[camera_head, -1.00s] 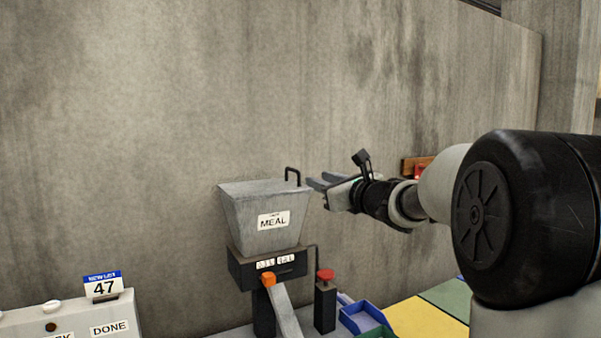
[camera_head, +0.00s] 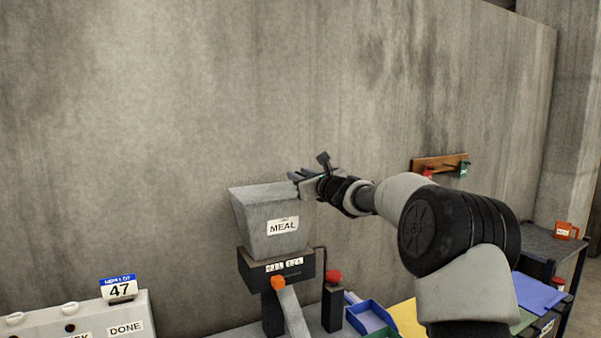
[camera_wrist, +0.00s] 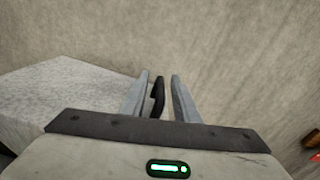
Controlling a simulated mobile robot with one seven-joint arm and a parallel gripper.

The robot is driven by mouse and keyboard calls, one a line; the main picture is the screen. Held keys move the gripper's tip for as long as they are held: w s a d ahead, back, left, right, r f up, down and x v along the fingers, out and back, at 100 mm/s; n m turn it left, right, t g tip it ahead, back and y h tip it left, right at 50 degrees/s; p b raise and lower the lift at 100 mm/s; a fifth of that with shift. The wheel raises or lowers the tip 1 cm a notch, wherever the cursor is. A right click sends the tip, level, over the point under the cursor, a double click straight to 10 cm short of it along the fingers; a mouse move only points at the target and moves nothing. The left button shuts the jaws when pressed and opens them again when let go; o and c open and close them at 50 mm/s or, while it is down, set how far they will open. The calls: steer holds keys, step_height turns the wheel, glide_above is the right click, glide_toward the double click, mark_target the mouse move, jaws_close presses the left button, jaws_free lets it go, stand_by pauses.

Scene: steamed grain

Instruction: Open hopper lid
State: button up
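The grey hopper (camera_head: 262,235), labelled MEAL, stands against the concrete wall. Its flat lid (camera_head: 256,191) is closed; in the wrist view the lid (camera_wrist: 65,95) fills the left side. The black lid handle (camera_wrist: 158,95) stands at the lid's right edge, between my two fingers. My gripper (camera_head: 301,182) is at the upper right corner of the hopper and hides the handle in the head view. In the wrist view my gripper (camera_wrist: 160,92) is open around the handle.
Below the hopper are an orange-tipped lever (camera_head: 279,283) and a red button (camera_head: 334,276) on a post. A blue tray (camera_head: 371,317) sits to the right. A white panel (camera_head: 125,315) with a 47 sign is at the left. A wooden wall rack (camera_head: 440,162) is behind my arm.

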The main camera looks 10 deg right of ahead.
steer(key=shift+c, duration=0.3)
jaws_close()
steer(key=shift+r, duration=0.1)
